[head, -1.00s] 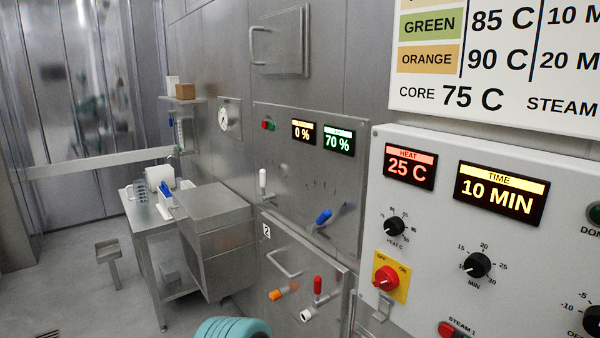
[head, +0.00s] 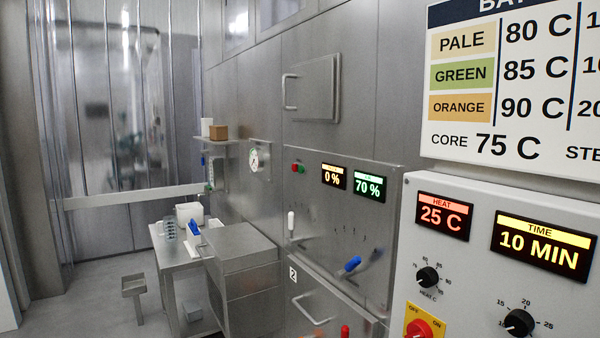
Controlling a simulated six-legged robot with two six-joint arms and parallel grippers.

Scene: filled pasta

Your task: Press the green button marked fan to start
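A small green button (head: 301,169) sits beside a red one (head: 294,167) on the upper left of the steel wall panel (head: 320,215). They are too small for me to read any label, so I cannot tell whether the green one is marked fan. Neither of my grippers is in the head view.
A white control box (head: 460,275) at right shows 25 C and 10 MIN, with black knobs and a red switch (head: 420,328). A blue-handled lever (head: 350,265) juts from the steel panel. A steel table (head: 180,258) stands left of it; open floor (head: 85,310) lies further left.

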